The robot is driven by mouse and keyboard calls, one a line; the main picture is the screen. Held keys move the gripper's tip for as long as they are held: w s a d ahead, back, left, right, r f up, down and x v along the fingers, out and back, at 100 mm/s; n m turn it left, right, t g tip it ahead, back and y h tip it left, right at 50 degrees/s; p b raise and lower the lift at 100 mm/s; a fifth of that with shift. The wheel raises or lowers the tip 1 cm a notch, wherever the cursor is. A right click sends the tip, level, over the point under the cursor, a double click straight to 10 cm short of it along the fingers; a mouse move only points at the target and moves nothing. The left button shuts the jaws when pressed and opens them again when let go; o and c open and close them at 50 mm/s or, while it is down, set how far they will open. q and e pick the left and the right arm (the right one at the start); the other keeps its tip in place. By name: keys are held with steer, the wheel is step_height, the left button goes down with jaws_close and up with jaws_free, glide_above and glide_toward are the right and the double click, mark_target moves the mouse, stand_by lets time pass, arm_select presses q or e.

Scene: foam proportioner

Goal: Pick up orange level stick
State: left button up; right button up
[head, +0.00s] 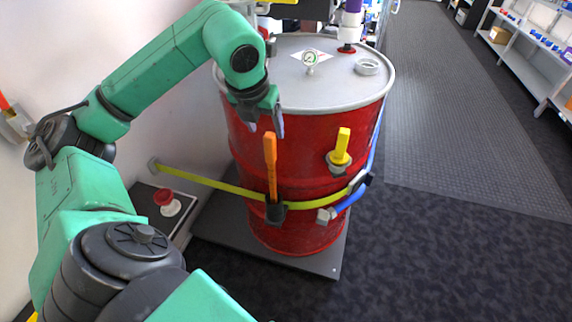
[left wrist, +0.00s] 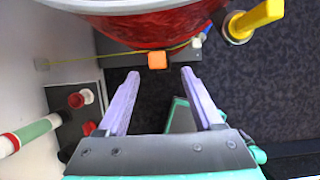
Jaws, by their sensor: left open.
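The orange level stick (head: 271,165) stands upright in a dark holder (head: 276,213) on the front of the red drum (head: 310,135). In the left wrist view its orange end (left wrist: 157,60) shows from above, beyond the fingertips and between their lines. My left gripper (head: 264,127) is open and empty, pointing down just above the top of the stick. In the left wrist view its two purple-grey fingers (left wrist: 158,75) are spread apart, and the stick is not between them. My right gripper is not in view.
A yellow strap (head: 215,184) runs around the drum to the left wall. A red and white fitting (head: 168,203) sits low at left. Open floor (head: 440,250) lies at right.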

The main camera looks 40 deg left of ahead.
mark_target(267, 145)
arm_select(q)
steer(key=x, duration=0.3)
steer(key=s+x, duration=0.1)
steer(key=x, duration=0.1)
steer(key=shift+w+a+f, duration=0.1)
steer(key=shift+f, duration=0.5)
steer(key=p+x, duration=0.1)
steer(key=x, duration=0.5)
steer(key=shift+w+f, duration=0.1)
steer(key=shift+w, duration=0.15)
steer(key=shift+w+f, duration=0.15)
steer(key=shift+f, duration=0.05)
steer(key=shift+r, duration=0.1)
jaws_close()
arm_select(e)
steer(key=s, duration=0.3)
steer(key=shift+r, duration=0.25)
